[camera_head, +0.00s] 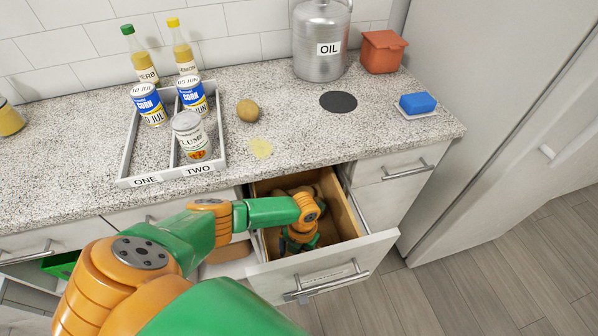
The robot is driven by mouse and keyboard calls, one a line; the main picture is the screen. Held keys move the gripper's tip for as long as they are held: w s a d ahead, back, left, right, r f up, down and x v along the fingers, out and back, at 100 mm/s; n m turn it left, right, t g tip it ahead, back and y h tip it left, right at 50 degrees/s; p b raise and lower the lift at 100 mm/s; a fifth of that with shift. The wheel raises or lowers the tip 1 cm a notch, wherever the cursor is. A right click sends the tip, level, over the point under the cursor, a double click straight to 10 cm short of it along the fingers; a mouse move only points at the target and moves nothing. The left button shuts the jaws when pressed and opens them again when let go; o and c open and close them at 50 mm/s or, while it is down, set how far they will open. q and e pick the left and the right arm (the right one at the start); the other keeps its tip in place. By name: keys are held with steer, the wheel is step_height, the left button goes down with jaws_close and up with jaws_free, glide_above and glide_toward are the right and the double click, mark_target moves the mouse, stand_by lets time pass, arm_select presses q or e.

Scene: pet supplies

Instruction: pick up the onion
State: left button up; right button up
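My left arm reaches in from the lower left, and its gripper (299,246) points down inside an open wooden drawer (345,212). The fingertips are small and partly hidden by my wrist, so I cannot tell whether they are open or shut. Several brownish round items (284,192) lie in the back of the drawer, partly hidden behind my arm; I cannot tell whether one is the onion. A single round tan-brown item (248,110), like an onion or potato, sits on the speckled counter right of the tray. My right gripper is not in view.
A divided tray (128,163) marked ONE and TWO holds cans. Two bottles (141,58) stand behind it. An oil can (322,45), orange box (381,52), dark disc (338,102) and blue sponge (417,103) are farther right. A yellow patch (261,148) lies near the counter edge.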

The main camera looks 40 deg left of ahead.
arm_select(q)
steer(key=f+b, duration=0.1)
steer(key=f, duration=0.2)
steer(key=s+f+b, duration=0.1)
steer(key=f, duration=0.2)
steer(key=shift+s+a, duration=0.2)
steer(key=shift+f, duration=0.1)
steer(key=shift+w, duration=0.1)
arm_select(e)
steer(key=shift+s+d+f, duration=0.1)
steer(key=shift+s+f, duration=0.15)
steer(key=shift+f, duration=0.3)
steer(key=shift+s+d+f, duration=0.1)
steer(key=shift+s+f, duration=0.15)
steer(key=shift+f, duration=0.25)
arm_select(q)
steer(key=c, duration=1.4)
